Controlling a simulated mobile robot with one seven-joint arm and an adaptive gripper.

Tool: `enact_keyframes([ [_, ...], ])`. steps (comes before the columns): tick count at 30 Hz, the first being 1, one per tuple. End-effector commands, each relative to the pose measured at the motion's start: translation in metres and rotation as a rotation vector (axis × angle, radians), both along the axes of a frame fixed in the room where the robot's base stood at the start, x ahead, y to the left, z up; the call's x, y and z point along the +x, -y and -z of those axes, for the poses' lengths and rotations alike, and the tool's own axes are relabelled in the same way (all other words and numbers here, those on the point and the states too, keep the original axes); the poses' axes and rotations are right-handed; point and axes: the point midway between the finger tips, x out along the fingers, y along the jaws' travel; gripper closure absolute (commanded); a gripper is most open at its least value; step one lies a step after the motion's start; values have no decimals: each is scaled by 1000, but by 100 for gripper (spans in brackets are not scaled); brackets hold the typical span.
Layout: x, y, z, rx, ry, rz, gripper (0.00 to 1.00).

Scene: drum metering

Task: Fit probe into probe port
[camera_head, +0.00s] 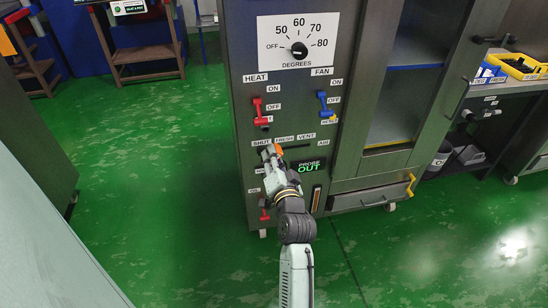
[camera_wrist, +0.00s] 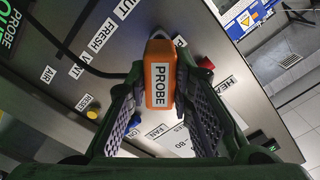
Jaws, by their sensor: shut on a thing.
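My gripper (camera_head: 273,150) is in front of the control panel, beside the SHUT, FRESH and VENT labels. In the wrist view my gripper (camera_wrist: 163,75) has its two padded fingers on either side of an orange block labelled PROBE (camera_wrist: 160,82), and it is shut on this probe. The probe also shows as a small orange patch in the head view (camera_head: 279,149). A lit green PROBE OUT display (camera_head: 309,168) is right of my gripper. The probe port cannot be made out; my gripper and arm cover part of the lower panel.
The panel carries a temperature dial (camera_head: 299,49), a red HEAT switch (camera_head: 258,108) and a blue FAN switch (camera_head: 323,103). A cabinet with a drawer (camera_head: 371,199) stands right of it. Green floor (camera_head: 150,190) is clear on the left.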

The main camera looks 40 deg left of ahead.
Motion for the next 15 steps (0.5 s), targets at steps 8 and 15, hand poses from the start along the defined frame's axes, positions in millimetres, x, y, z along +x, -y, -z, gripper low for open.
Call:
enact_keyframes([
  [8, 12, -13, -1, 1, 2, 1, 100],
  [15, 27, -31, 0, 1, 0, -1, 100],
])
